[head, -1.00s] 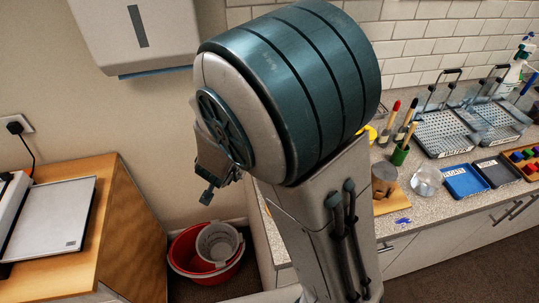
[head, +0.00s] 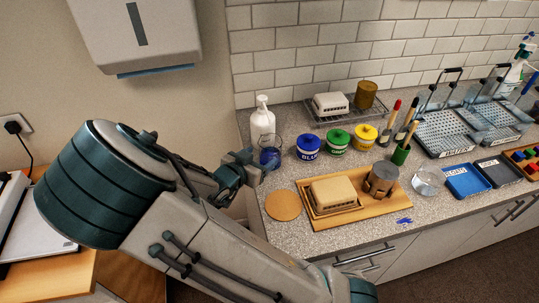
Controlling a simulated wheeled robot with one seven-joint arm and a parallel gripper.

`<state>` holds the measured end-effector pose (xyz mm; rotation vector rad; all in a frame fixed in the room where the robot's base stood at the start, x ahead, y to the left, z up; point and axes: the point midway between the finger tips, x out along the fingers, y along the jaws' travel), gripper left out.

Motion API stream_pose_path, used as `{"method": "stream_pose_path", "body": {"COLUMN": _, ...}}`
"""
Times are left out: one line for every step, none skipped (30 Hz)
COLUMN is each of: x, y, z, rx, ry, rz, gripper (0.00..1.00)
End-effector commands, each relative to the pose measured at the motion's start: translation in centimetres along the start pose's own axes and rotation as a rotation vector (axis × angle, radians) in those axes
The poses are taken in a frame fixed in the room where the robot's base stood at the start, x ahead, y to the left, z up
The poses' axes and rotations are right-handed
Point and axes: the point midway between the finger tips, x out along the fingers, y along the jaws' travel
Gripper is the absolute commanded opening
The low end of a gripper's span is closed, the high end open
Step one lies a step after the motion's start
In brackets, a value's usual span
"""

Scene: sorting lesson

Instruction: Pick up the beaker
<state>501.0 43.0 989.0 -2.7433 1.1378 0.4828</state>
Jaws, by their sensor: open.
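The beaker (head: 270,152) is a clear glass with blue liquid in its lower part. It stands upright on the speckled counter, just right of the white pump bottle. My gripper (head: 259,168) is open at the beaker's near left side, its fingers pointing toward it. The fingers overlap the beaker's lower left edge in the picture. I cannot tell whether they touch it or reach around it.
A round cork mat (head: 283,205) and a wooden tray (head: 335,218) lie in front.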

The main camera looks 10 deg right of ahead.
Motion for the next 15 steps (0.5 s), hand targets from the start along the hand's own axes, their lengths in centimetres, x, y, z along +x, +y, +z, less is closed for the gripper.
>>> {"method": "stream_pose_path", "body": {"x": 0.7, "y": 0.1, "z": 0.0, "rx": -0.001, "ry": 0.002, "rz": 0.002, "gripper": 0.67}}
{"method": "stream_pose_path", "body": {"x": 0.9, "y": 0.1, "z": 0.0, "rx": -0.001, "ry": 0.001, "rz": 0.002, "gripper": 0.67}}
{"method": "stream_pose_path", "body": {"x": 1.2, "y": 0.0, "z": 0.0, "rx": -0.001, "ry": 0.000, "rz": 0.001, "gripper": 0.67}}
{"method": "stream_pose_path", "body": {"x": 1.3, "y": 0.0, "z": 0.0, "rx": -0.001, "ry": 0.000, "rz": 0.000, "gripper": 0.67}}
{"method": "stream_pose_path", "body": {"x": 1.4, "y": 0.0, "z": 0.0, "rx": -0.001, "ry": -0.001, "rz": 0.000, "gripper": 0.67}}
{"method": "stream_pose_path", "body": {"x": 1.7, "y": 0.0, "z": 0.0, "rx": -0.001, "ry": -0.001, "rz": 0.000, "gripper": 0.67}}
{"method": "stream_pose_path", "body": {"x": 1.9, "y": 0.0, "z": 0.0, "rx": -0.001, "ry": 0.000, "rz": 0.001, "gripper": 0.67}}
{"method": "stream_pose_path", "body": {"x": 2.2, "y": 0.1, "z": -0.1, "rx": -0.001, "ry": 0.000, "rz": 0.001, "gripper": 0.67}}
{"method": "stream_pose_path", "body": {"x": 2.8, "y": 0.1, "z": -0.1, "rx": -0.002, "ry": 0.001, "rz": 0.002, "gripper": 0.67}}
{"method": "stream_pose_path", "body": {"x": 3.2, "y": 0.2, "z": -0.1, "rx": -0.003, "ry": 0.000, "rz": 0.003, "gripper": 0.67}}
{"method": "stream_pose_path", "body": {"x": 3.7, "y": 0.2, "z": -0.1, "rx": -0.002, "ry": 0.001, "rz": 0.003, "gripper": 0.67}}
{"method": "stream_pose_path", "body": {"x": 4.3, "y": 0.2, "z": -0.1, "rx": -0.003, "ry": 0.001, "rz": 0.004, "gripper": 0.67}}
{"method": "stream_pose_path", "body": {"x": 4.7, "y": 0.2, "z": -0.1, "rx": -0.003, "ry": 0.000, "rz": 0.003, "gripper": 0.67}}
{"method": "stream_pose_path", "body": {"x": 5.2, "y": 0.2, "z": -0.1, "rx": -0.002, "ry": 0.000, "rz": 0.003, "gripper": 0.67}}
{"method": "stream_pose_path", "body": {"x": 5.7, "y": 0.2, "z": -0.1, "rx": -0.001, "ry": 0.000, "rz": 0.002, "gripper": 0.67}}
